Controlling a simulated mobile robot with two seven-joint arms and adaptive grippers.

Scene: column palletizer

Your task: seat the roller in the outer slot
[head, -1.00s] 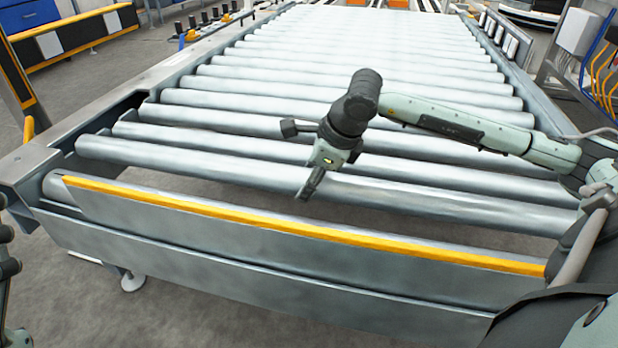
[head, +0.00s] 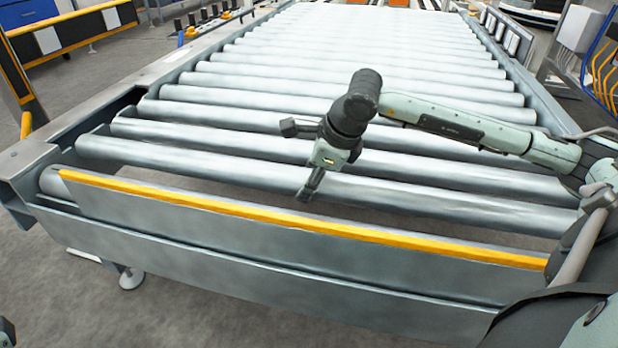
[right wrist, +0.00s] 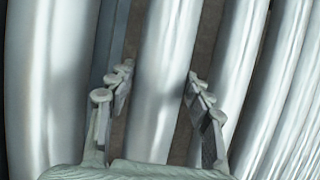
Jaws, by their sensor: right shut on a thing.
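The roller (head: 230,172) is a long silver cylinder lying across the near end of the conveyor, the first of the row behind a gap. My right gripper (head: 308,194) reaches down onto it near its middle. In the right wrist view the fingers (right wrist: 162,95) stand on either side of the roller (right wrist: 168,50), shut on it. The roller's right end is hidden by my arm. The outer slot is not clearly visible; a cylinder end (head: 50,181) shows at the left frame, behind the yellow-edged front plate (head: 300,238).
Several more parallel rollers (head: 360,60) fill the conveyor behind. The left side rail (head: 95,108) and the front plate bound the near end. A dark gap lies between the held roller and the front plate. Grey floor is open at the left.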

